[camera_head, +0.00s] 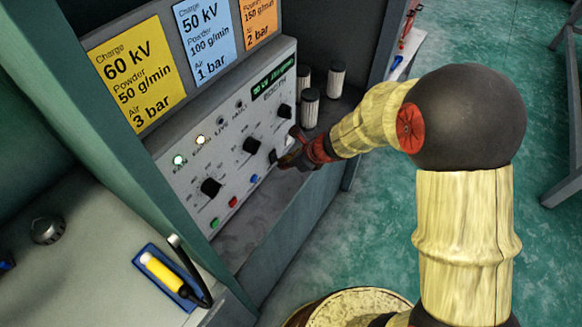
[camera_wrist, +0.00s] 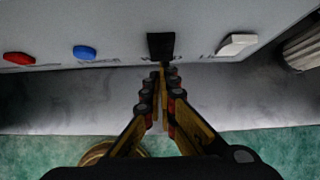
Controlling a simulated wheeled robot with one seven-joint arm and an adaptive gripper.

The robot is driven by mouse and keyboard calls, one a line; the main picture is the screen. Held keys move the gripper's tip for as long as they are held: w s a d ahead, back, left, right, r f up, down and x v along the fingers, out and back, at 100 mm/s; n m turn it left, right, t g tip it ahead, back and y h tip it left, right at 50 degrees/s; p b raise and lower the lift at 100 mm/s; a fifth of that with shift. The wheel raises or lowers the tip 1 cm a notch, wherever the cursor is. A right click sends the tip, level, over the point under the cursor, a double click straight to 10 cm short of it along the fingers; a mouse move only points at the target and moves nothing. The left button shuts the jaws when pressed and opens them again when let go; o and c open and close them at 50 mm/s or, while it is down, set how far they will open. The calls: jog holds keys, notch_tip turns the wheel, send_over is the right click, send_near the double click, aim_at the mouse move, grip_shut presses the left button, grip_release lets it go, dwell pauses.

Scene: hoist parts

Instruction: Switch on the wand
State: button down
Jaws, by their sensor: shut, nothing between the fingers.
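The grey control panel (camera_head: 225,150) has a row of controls along its lower edge. A black switch (camera_wrist: 161,46) sits there between a blue button (camera_wrist: 85,52) and a white switch (camera_wrist: 237,43). The labels under them are too blurred to read surely, so I cannot tell which one is the wand's. My gripper (camera_wrist: 162,75) is shut and empty, its fingertips right at the lower end of the black switch; I cannot tell whether they touch. In the head view my gripper (camera_head: 282,162) is at the panel's lower right, partly covering the controls.
Green (camera_head: 214,222) and red (camera_head: 233,202) buttons and black knobs (camera_head: 211,187) are on the panel. Two lamps (camera_head: 179,160) glow. Grey-white cylinders (camera_head: 310,107) stand right of the panel. A yellow-handled tool (camera_head: 165,274) lies in a blue holder on the left bench.

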dwell(0.3)
jog(key=shift+w+a+f, duration=0.25)
jog(key=shift+w+a, duration=0.05)
jog(key=shift+a, duration=0.05)
jog(key=shift+r, duration=0.2)
jog(key=shift+r+p, duration=0.7)
jog(key=shift+r, duration=0.05)
